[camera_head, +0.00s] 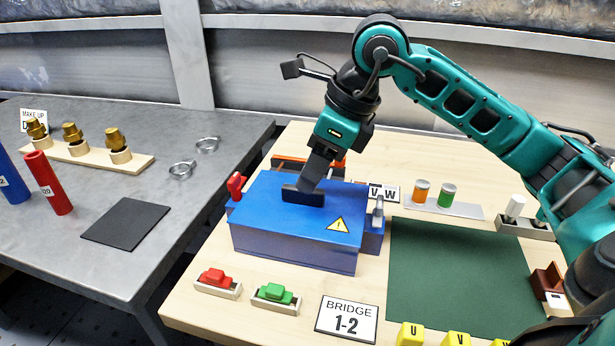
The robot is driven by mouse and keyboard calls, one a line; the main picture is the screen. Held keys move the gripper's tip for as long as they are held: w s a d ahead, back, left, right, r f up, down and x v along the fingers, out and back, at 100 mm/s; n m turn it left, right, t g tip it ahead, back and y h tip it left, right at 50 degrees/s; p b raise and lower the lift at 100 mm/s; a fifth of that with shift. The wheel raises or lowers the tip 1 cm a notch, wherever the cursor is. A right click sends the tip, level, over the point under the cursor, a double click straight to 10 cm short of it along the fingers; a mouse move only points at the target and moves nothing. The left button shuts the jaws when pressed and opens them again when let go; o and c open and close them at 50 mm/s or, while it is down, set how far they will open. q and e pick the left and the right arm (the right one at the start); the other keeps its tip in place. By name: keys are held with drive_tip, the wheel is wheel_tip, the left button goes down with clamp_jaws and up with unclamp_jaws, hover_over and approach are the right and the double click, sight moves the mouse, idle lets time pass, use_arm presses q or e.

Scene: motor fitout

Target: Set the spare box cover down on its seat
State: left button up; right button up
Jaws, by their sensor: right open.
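The blue box cover (277,213) bears a yellow warning triangle and a black handle (303,197). It lies flat on top of the blue box (290,252), and no clear gap shows between them. My right gripper (308,186) reaches down from above to the handle, open, its fingers at or around it. I cannot tell whether the fingers touch the handle. A red clamp (235,186) stands at the box's left side and a grey one (378,212) at its right. The back edge of the box is partly hidden by my gripper. My left gripper is out of view.
A green mat (455,270) lies clear to the right of the box. Red (217,282) and green (274,294) parts in holders and a "BRIDGE 1-2" sign (347,320) stand in front. A grey table (170,190) with cylinders and brass fittings is at left.

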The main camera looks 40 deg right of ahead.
use_arm(q)
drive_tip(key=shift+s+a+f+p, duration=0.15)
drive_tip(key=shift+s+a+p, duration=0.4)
drive_tip(key=shift+p, duration=0.2)
use_arm(e)
drive_tip(key=v, duration=0.9)
drive_tip(key=shift+r, duration=0.35)
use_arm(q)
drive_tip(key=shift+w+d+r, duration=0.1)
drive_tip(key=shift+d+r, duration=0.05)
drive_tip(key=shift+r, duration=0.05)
use_arm(e)
drive_tip(key=shift+s, duration=0.1)
